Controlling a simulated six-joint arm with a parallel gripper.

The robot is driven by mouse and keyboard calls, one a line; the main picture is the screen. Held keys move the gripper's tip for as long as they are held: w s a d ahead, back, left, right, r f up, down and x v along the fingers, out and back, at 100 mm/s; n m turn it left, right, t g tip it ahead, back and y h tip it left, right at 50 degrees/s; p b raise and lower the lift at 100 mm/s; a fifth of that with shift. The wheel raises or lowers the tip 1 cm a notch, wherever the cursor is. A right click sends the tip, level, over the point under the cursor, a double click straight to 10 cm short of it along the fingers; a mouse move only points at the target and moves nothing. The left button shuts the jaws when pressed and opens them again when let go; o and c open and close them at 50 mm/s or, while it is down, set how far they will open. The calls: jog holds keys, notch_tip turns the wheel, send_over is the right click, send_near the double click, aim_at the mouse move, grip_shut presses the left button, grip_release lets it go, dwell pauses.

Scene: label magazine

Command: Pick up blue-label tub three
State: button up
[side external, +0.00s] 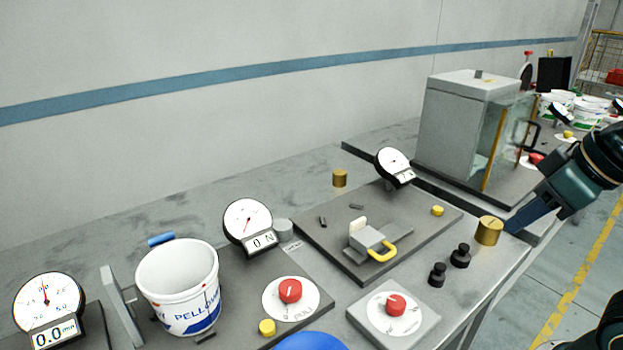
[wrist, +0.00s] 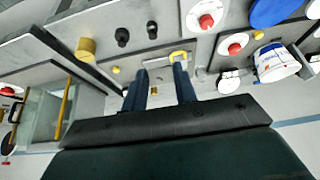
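A white tub (side external: 178,285) with blue lettering stands upright on a grey plate at the lower left of the side view. It also shows at the right of the wrist view (wrist: 277,64). No number on it is readable. Several more white tubs (side external: 585,115) stand far back at the right edge; green shows on some of their labels, and their numbers are too small to read. My gripper (wrist: 160,70) has its two dark blue fingers apart with nothing between them. In the side view my gripper (side external: 515,222) is at the right, beside a brass cylinder, well away from the lettered tub.
Dial gauges (side external: 248,222) and red knobs (side external: 290,291) stand around the tub. A latch with a yellow handle (side external: 382,252) sits on the middle plate. A brass cylinder (side external: 489,231) and a glass-doored cabinet (side external: 465,125) are near my gripper. A blue round thing (side external: 312,341) is at the bottom edge.

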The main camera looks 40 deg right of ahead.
jog(key=w+a+r+n+g, duration=0.1)
jog(key=w+a+r+n, duration=0.3)
jog(key=w+a+n, duration=0.4)
jog(key=w+a+r+n+g, duration=0.1)
jog(key=w+a+r+n, duration=0.3)
jog(key=w, duration=0.7)
jog(key=w+a+f+n, duration=0.2)
jog(key=a+f+n, duration=0.1)
jog(key=a, duration=0.5)
jog(key=w+a+f+n+g, duration=0.1)
jog(key=w+a+f+n, duration=0.1)
jog(key=a, duration=0.7)
jog(key=w+a+f+n+g, duration=0.1)
jog(key=a+f+n, duration=0.3)
jog(key=a, duration=0.4)
jog(key=shift+w+a+n, duration=0.35)
jog(key=shift+w+n, duration=0.05)
jog(key=shift+w, duration=0.45)
jog(key=shift+w+a+f, duration=0.1)
jog(key=shift+w+f, duration=0.1)
jog(key=shift+f, duration=1.95)
jog(key=shift+w+f, duration=0.2)
jog(key=shift+f, duration=1.9)
